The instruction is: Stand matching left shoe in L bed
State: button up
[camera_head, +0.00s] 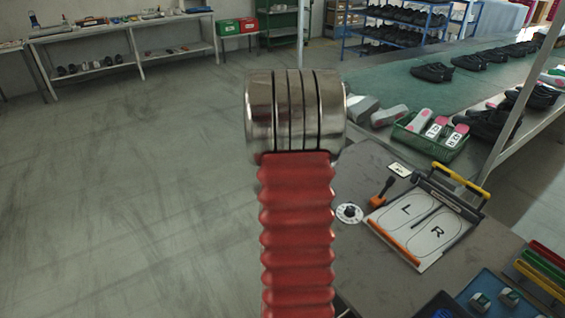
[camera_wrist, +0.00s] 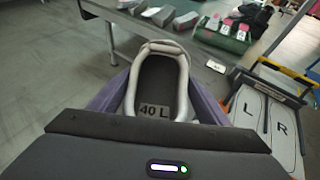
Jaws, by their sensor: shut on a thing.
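My gripper (camera_wrist: 158,88) shows in the wrist view with its purple fingers on both sides of a grey shoe. It is shut on this shoe (camera_wrist: 150,48), whose dark insole bears the label "40 L". The shoe's opening faces the camera; its toe and sole are hidden. A white board with outlined L and R beds lies on the dark table. The L bed (camera_head: 405,209) is empty, and it also shows in the wrist view (camera_wrist: 247,107) to the right of the held shoe. The R bed (camera_head: 438,233) is empty too. In the head view the gripper and shoe are hidden.
A yellow-handled bar (camera_head: 460,181) runs along the board's far edge. An orange-handled tool (camera_head: 380,193) and a white dial (camera_head: 349,213) lie left of it. A green crate (camera_head: 412,140) of labelled pieces stands beyond. A blue tray (camera_head: 468,292) is at the bottom right.

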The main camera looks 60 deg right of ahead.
jog(key=s+d+m+g, duration=0.2)
jog(key=s+d, duration=0.2)
jog(key=s, duration=0.6)
jog(key=s+d+m+g, duration=0.2)
jog(key=s+d, duration=0.2)
jog(key=s, duration=0.6)
jog(key=s+d+m+g, duration=0.1)
jog(key=s+d, duration=0.3)
jog(key=s, duration=0.7)
jog(key=shift+f+m+g+y, duration=0.3)
jog(key=shift+m+g+y, duration=0.1)
jog(key=shift+g, duration=0.4)
jog(key=shift+w+f, duration=0.1)
jog(key=shift+f, duration=0.1)
jog(key=shift+f, duration=5.55)
jog(key=o, duration=1.4)
jog(key=shift+f, duration=0.1)
